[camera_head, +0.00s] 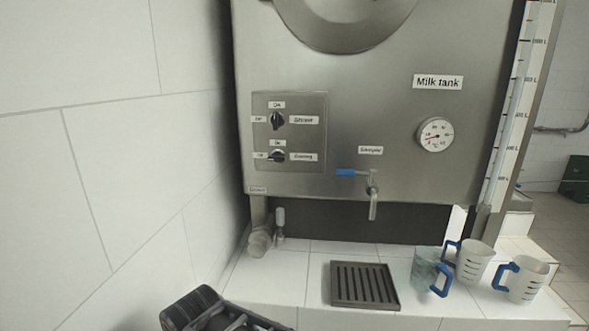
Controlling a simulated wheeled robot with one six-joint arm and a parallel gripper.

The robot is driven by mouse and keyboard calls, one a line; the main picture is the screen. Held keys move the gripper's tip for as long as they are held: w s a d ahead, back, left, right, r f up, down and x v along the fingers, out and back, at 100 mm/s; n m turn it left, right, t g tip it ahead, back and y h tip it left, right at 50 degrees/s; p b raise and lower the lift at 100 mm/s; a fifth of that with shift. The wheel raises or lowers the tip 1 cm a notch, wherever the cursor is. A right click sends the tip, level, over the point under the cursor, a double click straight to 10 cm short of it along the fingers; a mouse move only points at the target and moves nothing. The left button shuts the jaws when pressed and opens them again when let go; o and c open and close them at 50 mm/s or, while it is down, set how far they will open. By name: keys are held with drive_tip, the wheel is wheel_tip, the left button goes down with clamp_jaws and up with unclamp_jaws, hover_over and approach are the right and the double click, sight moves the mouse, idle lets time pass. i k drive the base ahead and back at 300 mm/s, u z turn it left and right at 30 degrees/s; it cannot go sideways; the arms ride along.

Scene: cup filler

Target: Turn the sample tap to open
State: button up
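The sample tap (373,196) is a metal spout on the front of the steel milk tank (400,115), below a small label (371,150). Its blue lever (346,172) points left and lies about level, across the downward spout. Nothing touches the lever. A dark part of my arm, seemingly my gripper (215,312), shows at the bottom left edge, well below and left of the tap. It is cut off by the frame, so its fingers cannot be made out.
A dark drain grate (364,304) lies on the white tiled ledge below the tap. A clear jug (424,268) and two white jugs (472,262) (524,281) with blue handles stand right of it. A switch panel (291,105) is left; a tiled wall (120,150) bounds the left side.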

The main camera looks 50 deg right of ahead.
sight(373, 174)
drive_tip(key=z, duration=1.35)
drive_tip(key=k, duration=0.35)
drive_tip(key=z, duration=0.6)
drive_tip(key=i, duration=0.55)
drive_tip(key=u, duration=0.4)
